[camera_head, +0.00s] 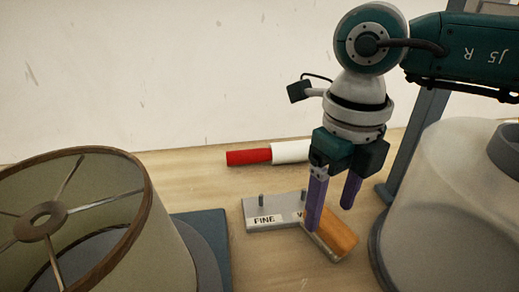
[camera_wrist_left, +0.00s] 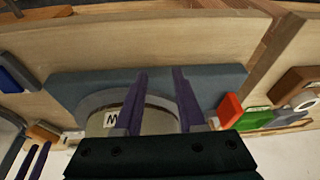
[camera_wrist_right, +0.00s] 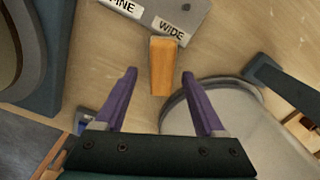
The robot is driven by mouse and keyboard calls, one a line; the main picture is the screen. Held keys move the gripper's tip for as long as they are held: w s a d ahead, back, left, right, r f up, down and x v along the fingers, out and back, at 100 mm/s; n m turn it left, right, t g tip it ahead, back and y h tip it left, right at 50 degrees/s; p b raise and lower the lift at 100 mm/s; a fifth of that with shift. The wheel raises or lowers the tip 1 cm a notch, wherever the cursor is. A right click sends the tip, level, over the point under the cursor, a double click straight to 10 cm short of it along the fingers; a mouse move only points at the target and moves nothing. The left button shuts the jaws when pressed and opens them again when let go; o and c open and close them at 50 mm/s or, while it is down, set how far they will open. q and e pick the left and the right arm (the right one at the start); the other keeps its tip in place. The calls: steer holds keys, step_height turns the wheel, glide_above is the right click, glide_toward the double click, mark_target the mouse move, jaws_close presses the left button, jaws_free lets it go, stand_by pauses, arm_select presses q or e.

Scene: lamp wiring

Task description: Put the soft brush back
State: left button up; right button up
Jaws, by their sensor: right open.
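A grey holder (camera_head: 262,213) with two pegs and labels FINE and WIDE lies on the bench; it also shows at the top of the right wrist view (camera_wrist_right: 185,12). An orange wooden block (camera_head: 339,236), perhaps a brush handle, lies beside its WIDE end. I cannot tell whether it is the soft brush; no bristles show. In the right wrist view the block (camera_wrist_right: 163,68) is partly between and beyond my fingertips. My right gripper (camera_head: 329,217) is open, pointing down at the block. My left gripper (camera_wrist_left: 159,72) is open and empty above a round part labelled W (camera_wrist_left: 150,118).
A lampshade (camera_head: 85,215) stands at the left and a frosted shade (camera_head: 450,200) at the right, close to my right gripper. A red and white rod (camera_head: 262,154) lies behind the holder. In the left wrist view, a red block (camera_wrist_left: 229,110) lies right of my fingers.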

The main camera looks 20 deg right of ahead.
mark_target(328, 221)
step_height(328, 221, up, 11)
steer(key=shift+r, duration=0.15)
